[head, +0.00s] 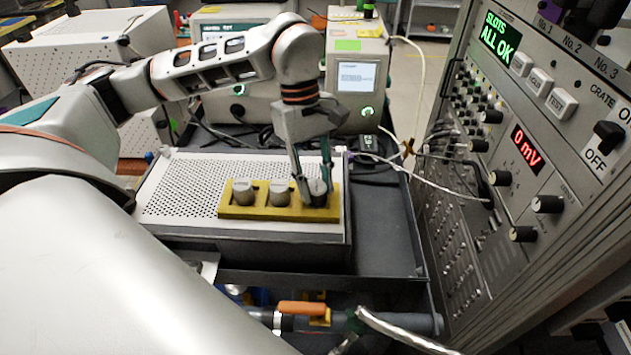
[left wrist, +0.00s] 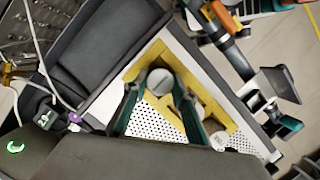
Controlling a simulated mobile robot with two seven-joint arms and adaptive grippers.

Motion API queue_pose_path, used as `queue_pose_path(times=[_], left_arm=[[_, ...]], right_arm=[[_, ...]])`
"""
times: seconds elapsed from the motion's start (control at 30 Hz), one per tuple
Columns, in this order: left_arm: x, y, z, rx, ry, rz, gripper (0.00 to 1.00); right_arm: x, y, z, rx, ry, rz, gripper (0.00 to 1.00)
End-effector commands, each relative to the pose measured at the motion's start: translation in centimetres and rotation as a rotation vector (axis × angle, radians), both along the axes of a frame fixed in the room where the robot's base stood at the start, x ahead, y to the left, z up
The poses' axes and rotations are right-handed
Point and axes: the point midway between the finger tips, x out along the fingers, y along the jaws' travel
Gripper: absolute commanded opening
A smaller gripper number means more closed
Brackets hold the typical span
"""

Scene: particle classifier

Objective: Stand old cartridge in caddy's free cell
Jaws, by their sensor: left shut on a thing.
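The yellow caddy (head: 270,213) lies on the perforated white top of a box. Two grey cylindrical cartridges (head: 243,192) (head: 279,193) stand in it, at its left and middle. My left gripper (head: 316,183) points down at the caddy's right end and is shut on a third grey cartridge (head: 318,190). This cartridge looks upright; I cannot tell whether its base rests on the cell floor. In the left wrist view the green fingers (left wrist: 158,90) lie on both sides of the held cartridge (left wrist: 161,80), within the yellow caddy (left wrist: 128,73). My right gripper does not show.
The perforated box top (head: 185,185) has free room left of the caddy. A rack panel (head: 530,140) with knobs and displays stands close on the right. Cables (head: 430,170) hang between it and the bench. An instrument with a screen (head: 357,78) stands behind.

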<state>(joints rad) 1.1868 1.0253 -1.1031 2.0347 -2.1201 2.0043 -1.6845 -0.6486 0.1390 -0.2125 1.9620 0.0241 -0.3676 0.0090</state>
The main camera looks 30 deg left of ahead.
Motion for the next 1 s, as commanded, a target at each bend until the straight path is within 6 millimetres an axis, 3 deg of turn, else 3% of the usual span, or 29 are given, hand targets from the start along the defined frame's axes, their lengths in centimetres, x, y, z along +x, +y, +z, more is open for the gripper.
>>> queue_pose_path(times=[0.07,0.1,0.17,0.63,1.0], left_arm=[[0.0,0.0,-0.3,0.001,0.001,0.001,0.05],[0.0,0.0,-0.3,0.001,0.001,0.001,0.29],[0.0,0.0,-0.3,0.001,0.001,0.001,0.43],[0.2,0.2,0.7,0.001,-0.003,0.001,0.43],[1.0,1.9,7.6,0.0,-0.005,0.002,0.43]], right_arm=[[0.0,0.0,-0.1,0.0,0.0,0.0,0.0],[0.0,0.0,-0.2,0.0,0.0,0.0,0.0],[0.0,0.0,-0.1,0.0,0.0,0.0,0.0],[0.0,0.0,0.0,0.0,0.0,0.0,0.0],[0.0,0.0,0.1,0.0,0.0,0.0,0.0]])
